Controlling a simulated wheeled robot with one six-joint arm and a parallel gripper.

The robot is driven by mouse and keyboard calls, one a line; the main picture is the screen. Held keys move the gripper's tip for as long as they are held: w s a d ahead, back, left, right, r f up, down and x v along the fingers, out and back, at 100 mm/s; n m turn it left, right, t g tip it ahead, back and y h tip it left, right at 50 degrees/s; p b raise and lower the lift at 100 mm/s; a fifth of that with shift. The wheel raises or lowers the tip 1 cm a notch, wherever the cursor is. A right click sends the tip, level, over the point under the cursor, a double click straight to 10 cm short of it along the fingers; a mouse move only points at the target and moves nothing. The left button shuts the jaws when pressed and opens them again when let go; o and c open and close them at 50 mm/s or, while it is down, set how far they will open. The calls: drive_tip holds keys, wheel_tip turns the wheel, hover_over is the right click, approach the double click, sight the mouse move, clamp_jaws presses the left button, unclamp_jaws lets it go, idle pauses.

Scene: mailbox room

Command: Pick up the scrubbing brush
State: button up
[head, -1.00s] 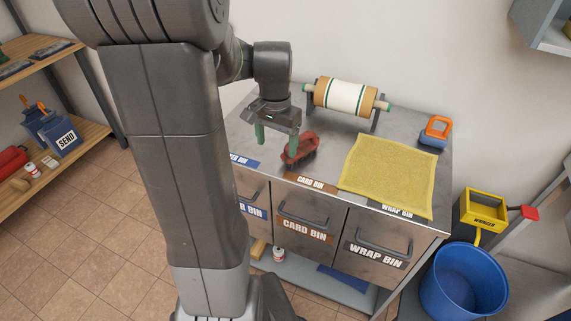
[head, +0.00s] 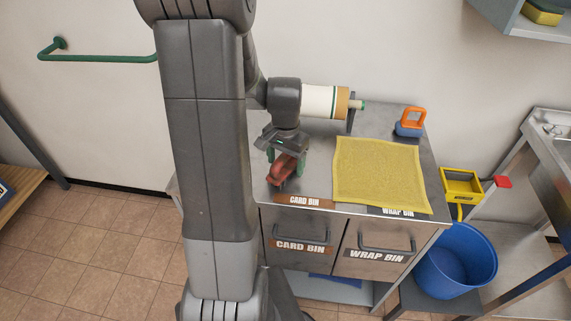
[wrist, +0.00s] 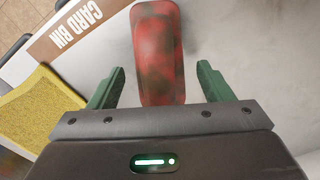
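The scrubbing brush (head: 281,172) has a reddish-brown back and lies on the metal counter (head: 318,183) near the front edge, behind the card bin label. My gripper (head: 286,160) is over it, pointing down, with its green fingers apart. In the wrist view the red, dark-blotched brush (wrist: 158,50) runs lengthwise from the top edge to the palm. It lies between the two fingers of my open gripper (wrist: 160,80), with a gap on each side. I cannot tell how far down the fingers reach beside it. In the head view my gripper hides its rear part.
A yellow cloth (head: 380,172) lies right of the brush. A roll on a stand (head: 325,101) is behind my gripper. A blue block with an orange handle (head: 410,122) sits at the counter's back right.

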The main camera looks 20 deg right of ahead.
drive_tip(key=c, duration=1.1)
wheel_tip(320, 180, up, 10)
drive_tip(key=shift+r, duration=0.1)
